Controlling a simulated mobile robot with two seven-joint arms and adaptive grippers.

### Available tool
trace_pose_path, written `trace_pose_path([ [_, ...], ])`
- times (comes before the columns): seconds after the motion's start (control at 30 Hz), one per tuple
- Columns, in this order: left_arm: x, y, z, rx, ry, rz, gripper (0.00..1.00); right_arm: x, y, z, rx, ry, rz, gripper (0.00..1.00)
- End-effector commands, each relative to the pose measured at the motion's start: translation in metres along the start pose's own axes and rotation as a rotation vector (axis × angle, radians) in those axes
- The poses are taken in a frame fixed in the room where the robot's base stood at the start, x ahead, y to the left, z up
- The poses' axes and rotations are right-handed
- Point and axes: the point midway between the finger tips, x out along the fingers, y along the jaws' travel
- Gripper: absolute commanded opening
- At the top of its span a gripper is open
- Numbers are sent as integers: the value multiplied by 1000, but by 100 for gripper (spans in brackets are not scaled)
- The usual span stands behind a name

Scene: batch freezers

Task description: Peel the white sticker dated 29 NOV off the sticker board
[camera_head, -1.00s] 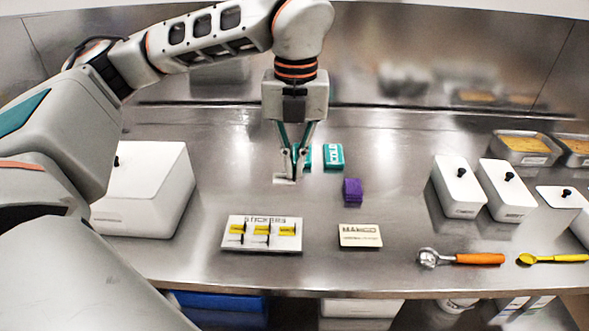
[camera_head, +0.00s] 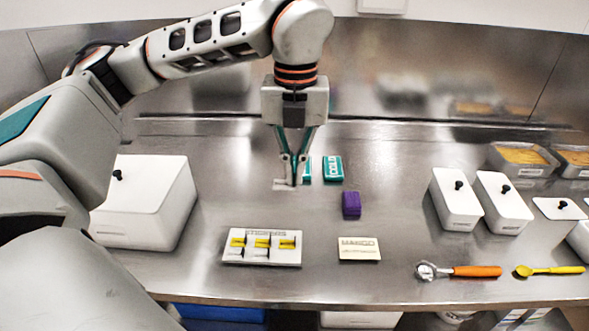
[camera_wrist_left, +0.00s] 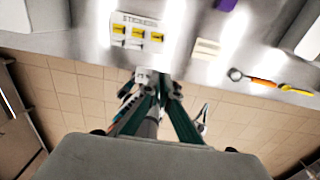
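The sticker board (camera_head: 262,261) is a white plate with a heading, lying near the front edge of the table, left of centre. Its yellow stickers show in a row; in the left wrist view the board (camera_wrist_left: 125,18) also shows paler marks below them. Dates are too small to read. My left gripper (camera_head: 295,183) is above the table, behind the board and apart from it. Its fingertips are closed together at a small flat white piece (camera_head: 281,186), which looks like a white sticker. Its date cannot be read. My right gripper is not in view.
A mango card (camera_head: 359,249), an orange-handled scoop (camera_head: 473,272) and a yellow spoon (camera_head: 552,270) lie in front. White lidded tubs (camera_head: 456,200) stand on both sides.

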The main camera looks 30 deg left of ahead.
Motion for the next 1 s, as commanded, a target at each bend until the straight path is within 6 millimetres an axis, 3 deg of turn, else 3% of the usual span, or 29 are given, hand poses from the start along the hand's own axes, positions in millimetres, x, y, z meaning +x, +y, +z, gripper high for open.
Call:
trace_pose_path([
  [1.0,-28,0,0,0,0,0,0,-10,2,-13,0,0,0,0],
])
